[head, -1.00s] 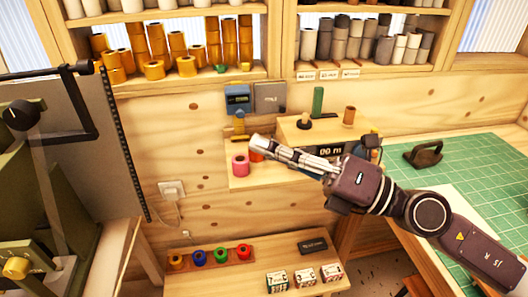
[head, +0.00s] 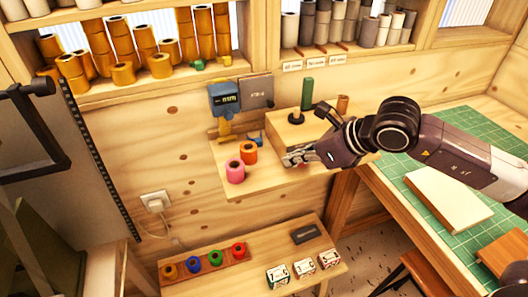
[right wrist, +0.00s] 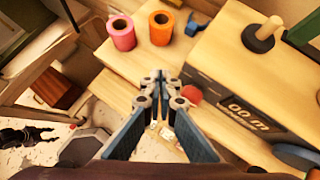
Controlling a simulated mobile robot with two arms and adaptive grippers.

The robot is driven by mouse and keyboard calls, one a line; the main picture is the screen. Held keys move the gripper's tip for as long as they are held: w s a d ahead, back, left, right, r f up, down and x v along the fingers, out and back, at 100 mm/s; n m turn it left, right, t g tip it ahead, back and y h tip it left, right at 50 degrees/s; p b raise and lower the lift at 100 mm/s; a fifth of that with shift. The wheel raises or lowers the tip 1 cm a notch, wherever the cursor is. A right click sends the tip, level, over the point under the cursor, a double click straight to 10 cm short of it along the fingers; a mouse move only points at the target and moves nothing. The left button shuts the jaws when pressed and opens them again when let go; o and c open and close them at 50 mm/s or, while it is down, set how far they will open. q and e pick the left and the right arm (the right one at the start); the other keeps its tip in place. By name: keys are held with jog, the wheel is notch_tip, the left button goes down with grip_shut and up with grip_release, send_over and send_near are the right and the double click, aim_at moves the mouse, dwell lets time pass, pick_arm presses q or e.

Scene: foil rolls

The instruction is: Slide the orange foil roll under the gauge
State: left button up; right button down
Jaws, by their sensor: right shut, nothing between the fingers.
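The orange foil roll (head: 248,152) stands upright on a small wooden shelf (head: 268,182), just behind a pink roll (head: 235,172). The blue gauge (head: 225,100) with a small display is mounted at the shelf's back left, behind the orange roll and apart from it. My right gripper (head: 290,158) is shut and empty, to the right of the orange roll and apart from it. In the right wrist view, the orange roll (right wrist: 161,28) and pink roll (right wrist: 121,33) stand beyond the shut fingertips (right wrist: 158,76). My left gripper is not in view.
A lower bench (head: 235,285) holds several coloured rolls. A green cutting mat (head: 470,120) lies at right.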

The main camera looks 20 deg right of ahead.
aim_at(245, 146)
jog(key=p+x, duration=0.1)
jog(key=x, duration=0.4)
jog(key=shift+w+a+p, duration=0.25)
jog(key=shift+p, duration=0.15)
jog(key=shift+w+a+f+p, duration=0.1)
jog(key=shift+w+a+p, duration=0.3)
jog(key=shift+w+p, duration=0.15)
jog(key=shift+w+a+f+p, duration=0.1)
jog(key=shift+w+a+p, duration=0.35)
jog(key=shift+w, duration=0.2)
jog(key=shift+w+a, duration=0.3)
jog(key=shift+w, duration=0.25)
jog(key=shift+w+f+p, duration=0.1)
jog(key=shift+p, duration=0.2)
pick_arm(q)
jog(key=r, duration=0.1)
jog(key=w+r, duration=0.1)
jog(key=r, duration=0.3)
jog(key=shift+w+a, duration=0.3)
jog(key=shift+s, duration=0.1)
